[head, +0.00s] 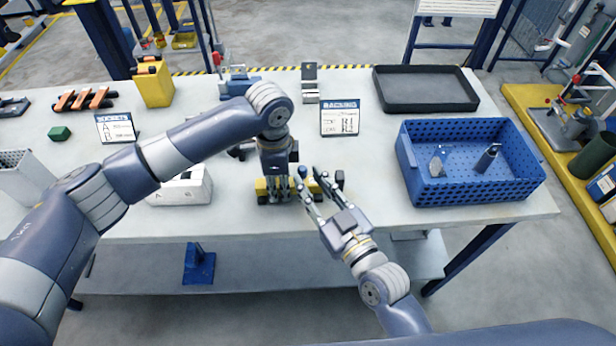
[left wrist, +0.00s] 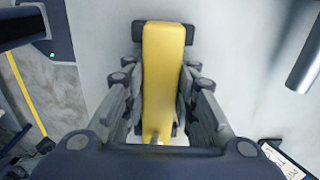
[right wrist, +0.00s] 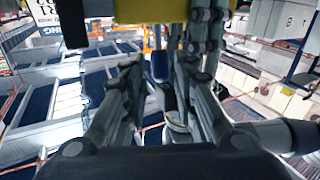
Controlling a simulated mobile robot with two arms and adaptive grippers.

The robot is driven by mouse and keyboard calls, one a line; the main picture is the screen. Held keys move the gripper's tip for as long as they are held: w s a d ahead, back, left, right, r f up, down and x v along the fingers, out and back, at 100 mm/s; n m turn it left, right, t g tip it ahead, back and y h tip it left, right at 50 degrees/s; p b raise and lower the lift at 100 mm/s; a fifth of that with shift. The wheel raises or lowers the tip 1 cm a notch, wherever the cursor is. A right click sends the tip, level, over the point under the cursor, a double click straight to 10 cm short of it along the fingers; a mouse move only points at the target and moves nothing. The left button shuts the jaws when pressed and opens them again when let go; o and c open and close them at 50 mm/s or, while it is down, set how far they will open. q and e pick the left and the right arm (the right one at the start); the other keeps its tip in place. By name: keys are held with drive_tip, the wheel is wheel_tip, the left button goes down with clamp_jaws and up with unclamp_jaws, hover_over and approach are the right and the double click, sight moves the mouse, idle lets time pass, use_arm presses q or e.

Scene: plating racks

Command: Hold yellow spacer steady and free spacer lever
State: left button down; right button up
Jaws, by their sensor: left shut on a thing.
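The yellow spacer (head: 262,188), a bar with dark ends, lies near the front edge of the table. My left gripper (head: 273,196) comes down on it from above. In the left wrist view its fingers close on both sides of the yellow spacer (left wrist: 163,75). My right gripper (head: 307,175) is open beside the spacer, reaching in from the front right. A dark blue knob (head: 303,171), apparently the lever, stands between its fingers. In the right wrist view the knob (right wrist: 160,66) shows between the spread fingers, with the yellow spacer (right wrist: 150,10) above. Contact with the knob cannot be told.
A blue perforated crate (head: 470,190) with a few parts stands at the right, a black tray (head: 425,105) behind it. A white box (head: 182,190) sits left of the spacer under my left arm. Signs (head: 340,118) stand behind. Bare tabletop lies between spacer and crate.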

drive_tip(key=shift+x, duration=1.05)
clamp_jaws()
